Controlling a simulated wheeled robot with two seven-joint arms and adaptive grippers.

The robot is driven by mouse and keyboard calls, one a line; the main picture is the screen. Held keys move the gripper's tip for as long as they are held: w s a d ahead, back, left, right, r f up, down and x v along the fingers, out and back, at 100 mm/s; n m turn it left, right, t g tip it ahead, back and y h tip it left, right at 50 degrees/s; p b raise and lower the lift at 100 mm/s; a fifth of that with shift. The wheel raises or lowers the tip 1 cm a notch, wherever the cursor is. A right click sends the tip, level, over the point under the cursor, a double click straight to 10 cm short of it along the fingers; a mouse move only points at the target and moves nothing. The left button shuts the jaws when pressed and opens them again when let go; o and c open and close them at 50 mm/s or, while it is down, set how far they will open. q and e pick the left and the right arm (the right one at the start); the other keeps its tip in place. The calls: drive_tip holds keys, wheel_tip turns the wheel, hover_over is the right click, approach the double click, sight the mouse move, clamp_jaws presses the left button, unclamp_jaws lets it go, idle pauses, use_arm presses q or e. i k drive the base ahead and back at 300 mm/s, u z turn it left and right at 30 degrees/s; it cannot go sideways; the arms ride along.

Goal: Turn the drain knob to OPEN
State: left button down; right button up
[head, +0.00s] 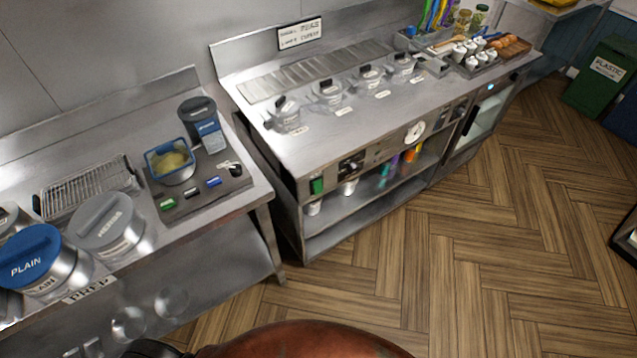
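The frying range (292,153) stands across the middle of the head view, with a control panel along its front edge. A dark control with a pale marked plate (350,166) sits near the panel's left end, right of a green switch (316,186). A round white dial (414,132) is farther right, and more small dark controls (458,110) lie beyond it. The labels are too small to read, so I cannot tell which control is the drain knob or how it is set.
A steel prep counter (250,197) at left bears lidded tins, a wire rack (92,187) and a blue-rimmed tub (172,163). An open shelf (345,209) under the panel holds cups and bottles. The wooden floor (480,240) before the range is clear.

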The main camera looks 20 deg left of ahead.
sight(460, 113)
drive_tip(key=z, duration=0.65)
drive_tip(key=i, duration=1)
drive_tip(key=z, duration=0.45)
drive_tip(key=i, duration=0.85)
drive_tip(key=u, duration=0.85)
drive_tip(key=i, duration=0.75)
drive_tip(key=u, duration=0.7)
